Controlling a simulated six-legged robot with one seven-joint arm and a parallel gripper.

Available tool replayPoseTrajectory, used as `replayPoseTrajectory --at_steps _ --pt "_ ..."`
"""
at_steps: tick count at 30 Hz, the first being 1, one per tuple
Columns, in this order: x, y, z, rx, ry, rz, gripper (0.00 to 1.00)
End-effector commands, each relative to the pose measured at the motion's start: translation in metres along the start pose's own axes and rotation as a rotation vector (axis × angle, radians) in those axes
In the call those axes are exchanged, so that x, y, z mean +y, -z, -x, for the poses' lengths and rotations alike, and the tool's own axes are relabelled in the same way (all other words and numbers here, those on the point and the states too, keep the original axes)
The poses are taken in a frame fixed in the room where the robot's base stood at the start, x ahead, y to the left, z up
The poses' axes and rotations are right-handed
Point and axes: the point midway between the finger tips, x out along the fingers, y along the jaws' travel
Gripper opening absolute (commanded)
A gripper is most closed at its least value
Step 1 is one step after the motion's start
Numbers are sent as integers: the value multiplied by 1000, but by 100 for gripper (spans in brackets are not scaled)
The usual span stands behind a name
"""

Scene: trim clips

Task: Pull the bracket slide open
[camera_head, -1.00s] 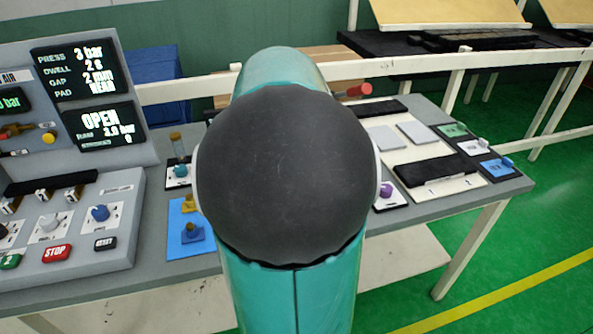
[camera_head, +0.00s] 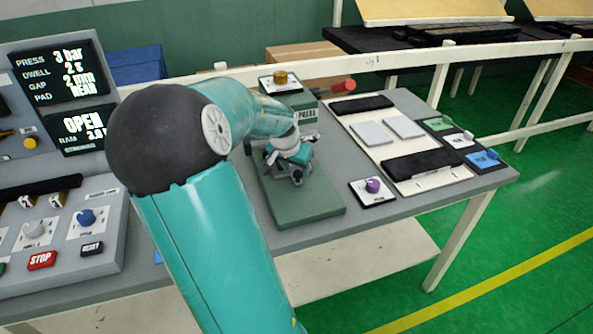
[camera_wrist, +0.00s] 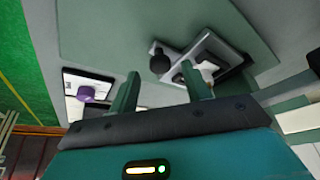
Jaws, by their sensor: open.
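The wrist view shows a small light-grey slide (camera_wrist: 207,44) with a round black knob (camera_wrist: 159,62), on the green press base. It looks like the bracket slide. A white and dark part sits in the slide, partly behind one finger. My gripper (camera_wrist: 160,72) is open, and the knob appears between its two fingertips in the picture. I cannot tell whether the fingers touch it. In the head view my gripper (camera_head: 290,172) is over the green base plate (camera_head: 318,205) of the press (camera_head: 302,115), and hides the slide there.
A purple knob (camera_head: 373,185) on a small plate stands right of the base. A white board (camera_head: 405,155) with grey and black pads lies beyond it. The control panel (camera_head: 75,235) is at left. The table's front edge is near the base.

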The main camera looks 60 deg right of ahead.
Motion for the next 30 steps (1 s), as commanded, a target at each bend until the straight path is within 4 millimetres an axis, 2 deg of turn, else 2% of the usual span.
replayPoseTrajectory --at_steps 6,14,15,22,30 --pt "0 0 -20 0 -1 0 48" --pt "0 0 -22 0 1 1 48" --pt "0 0 -22 0 1 1 46" --pt "0 0 -21 0 1 1 1" --pt "2 -2 -20 0 1 0 0"
